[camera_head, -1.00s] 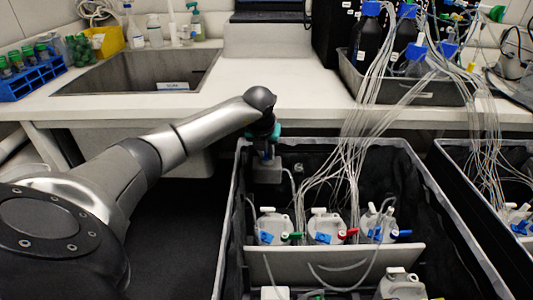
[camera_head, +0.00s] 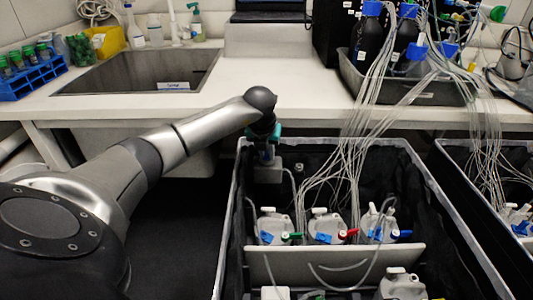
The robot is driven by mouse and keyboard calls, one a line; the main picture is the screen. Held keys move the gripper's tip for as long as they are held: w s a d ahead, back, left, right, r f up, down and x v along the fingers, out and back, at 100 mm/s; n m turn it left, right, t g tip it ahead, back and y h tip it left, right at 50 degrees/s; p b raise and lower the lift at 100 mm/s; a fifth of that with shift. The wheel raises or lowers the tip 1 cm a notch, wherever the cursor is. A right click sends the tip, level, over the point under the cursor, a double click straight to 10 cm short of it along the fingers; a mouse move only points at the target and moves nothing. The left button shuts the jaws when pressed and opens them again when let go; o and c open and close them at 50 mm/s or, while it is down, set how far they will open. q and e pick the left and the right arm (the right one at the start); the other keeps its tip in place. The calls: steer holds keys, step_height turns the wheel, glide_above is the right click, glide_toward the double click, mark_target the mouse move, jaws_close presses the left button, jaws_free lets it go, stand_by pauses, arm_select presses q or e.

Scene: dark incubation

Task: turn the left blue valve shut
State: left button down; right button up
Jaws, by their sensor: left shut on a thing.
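My left arm reaches in from the left and bends down at its wrist over the back left of the near black bin (camera_head: 232,215). The jaws are small and dark, so the valve's handle angle cannot be made out. My right gripper is not in view.
White-capped bottles with green, red and blue levers (camera_head: 400,234) stand in the bin behind a pale divider (camera_head: 340,263). Thin tubes (camera_head: 345,165) hang from the bench into the bin. A second bin (camera_head: 465,170) stands at right. A sink (camera_head: 140,72) is at back left.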

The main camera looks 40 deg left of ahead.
arm_select(q)
steer(key=shift+w+d, duration=0.15)
steer(key=shift+d, duration=0.15)
steer(key=c, duration=1)
jaws_free()
steer(key=o, duration=0.3)
steer(key=shift+a, duration=0.15)
steer(key=shift+r, duration=0.15)
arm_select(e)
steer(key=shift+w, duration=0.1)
arm_select(q)
steer(key=shift+r, duration=0.25)
steer(key=p+v, duration=0.4)
steer(key=v, duration=1)
steer(key=shift+s+d+r+p, duration=0.2)
steer(key=shift+s+p, duration=0.1)
steer(key=shift+s, duration=0.1)
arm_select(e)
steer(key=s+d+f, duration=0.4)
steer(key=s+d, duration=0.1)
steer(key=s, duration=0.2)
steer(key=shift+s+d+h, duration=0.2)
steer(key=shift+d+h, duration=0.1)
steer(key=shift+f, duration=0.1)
